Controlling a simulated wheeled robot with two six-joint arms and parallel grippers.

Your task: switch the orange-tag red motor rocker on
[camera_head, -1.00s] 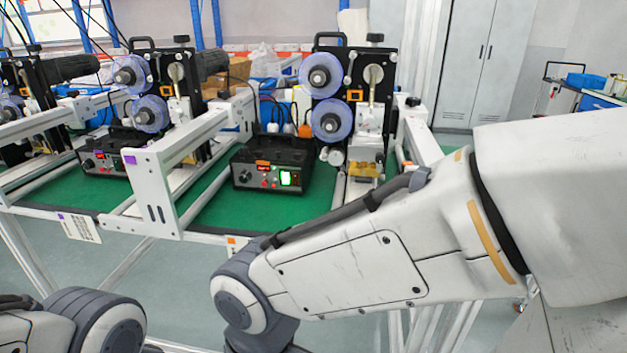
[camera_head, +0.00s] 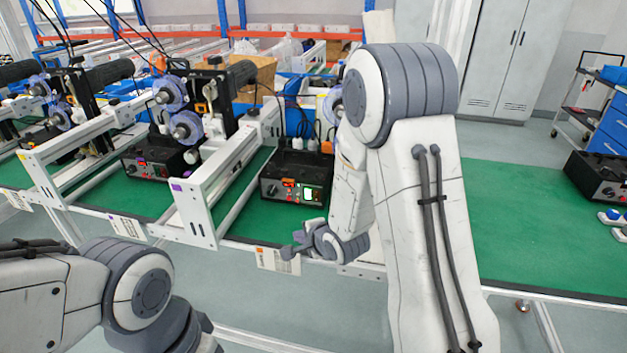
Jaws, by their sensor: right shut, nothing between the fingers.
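The black control box with the orange tag (camera_head: 289,181) stands on the green bench top, in the middle of the view. Its front panel faces me, with a bright green-lit switch (camera_head: 308,194) at its right and small red parts at its left. The red motor rocker is too small to tell apart, and so is its position. My right gripper (camera_head: 291,253) is shut and empty, below and in front of the box, near the bench's front edge and apart from the panel. Only a link of my left arm shows, at the lower left; its gripper is out of view.
A purple-tag control box (camera_head: 150,166) stands further left, behind a white frame plate (camera_head: 196,211). My right arm hides much of the machine behind the orange-tag box. A paper label (camera_head: 278,261) hangs at the front edge.

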